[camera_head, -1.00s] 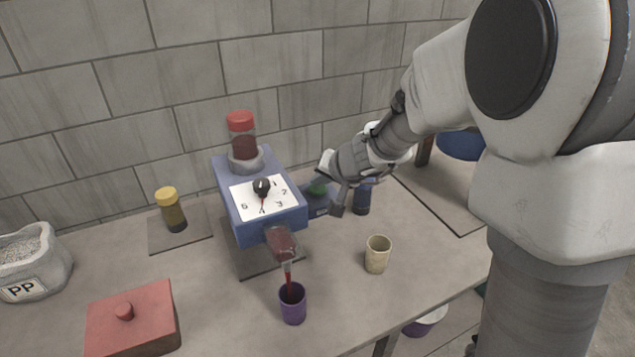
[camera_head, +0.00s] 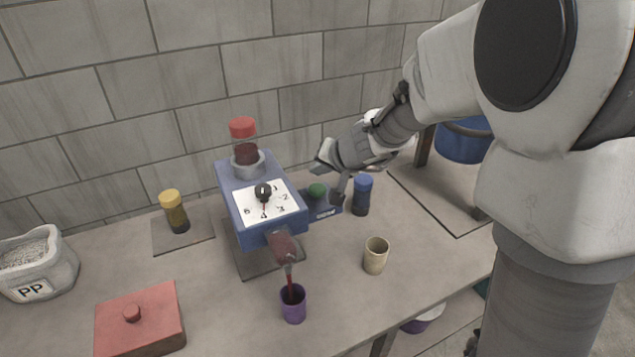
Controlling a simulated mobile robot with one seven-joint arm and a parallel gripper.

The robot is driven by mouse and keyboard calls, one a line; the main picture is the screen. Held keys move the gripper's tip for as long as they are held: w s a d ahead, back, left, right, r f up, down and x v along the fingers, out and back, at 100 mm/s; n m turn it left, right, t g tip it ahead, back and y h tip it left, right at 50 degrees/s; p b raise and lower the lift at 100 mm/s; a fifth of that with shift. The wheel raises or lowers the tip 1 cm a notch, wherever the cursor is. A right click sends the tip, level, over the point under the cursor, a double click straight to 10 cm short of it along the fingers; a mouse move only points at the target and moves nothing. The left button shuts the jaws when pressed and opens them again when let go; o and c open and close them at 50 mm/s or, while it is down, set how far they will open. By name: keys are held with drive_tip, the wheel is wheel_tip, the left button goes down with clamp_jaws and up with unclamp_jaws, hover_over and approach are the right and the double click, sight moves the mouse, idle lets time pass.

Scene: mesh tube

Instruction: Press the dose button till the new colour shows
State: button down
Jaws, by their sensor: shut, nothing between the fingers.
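The blue dosing machine (camera_head: 243,211) stands mid-table, with a white numbered dial face and a black knob (camera_head: 263,190). The green dose button (camera_head: 317,190) is on a small blue box (camera_head: 322,208) at its right side. My gripper (camera_head: 333,182) is shut and empty, just above and right of the button, and appears apart from it. A red-capped bottle (camera_head: 244,139) with dark red content sits upside down or upright on top; I cannot tell which. Red liquid runs from the clear spout (camera_head: 284,245) into the purple cup (camera_head: 293,306), whose inside is mostly hidden.
A blue-capped bottle (camera_head: 362,195) stands right of the button box, close to my gripper. A beige cup (camera_head: 375,256) is in front. A yellow-capped bottle (camera_head: 174,211), a red box (camera_head: 139,320) and a PP bag (camera_head: 36,264) are at left.

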sight(319, 191)
drive_tip(key=shift+r+p, duration=0.9)
drive_tip(key=shift+r, duration=0.7)
drive_tip(key=shift+s, duration=0.1)
drive_tip(key=s+r+n, duration=0.2)
drive_tip(key=s+r, duration=0.4)
drive_tip(key=s, duration=0.1)
drive_tip(key=s+d+g+h, duration=0.1)
drive_tip(key=s+d, duration=0.2)
drive_tip(key=s, duration=0.4)
drive_tip(key=s+d+r+n+h, duration=0.1)
drive_tip(key=s+d+h, duration=0.1)
drive_tip(key=s+d, duration=0.2)
drive_tip(key=s+d+g+h, duration=0.1)
drive_tip(key=s+d, duration=0.3)
drive_tip(key=s, duration=0.7)
drive_tip(key=shift+r+g, duration=0.3)
drive_tip(key=shift+r, duration=0.1)
drive_tip(key=shift+a, duration=0.1)
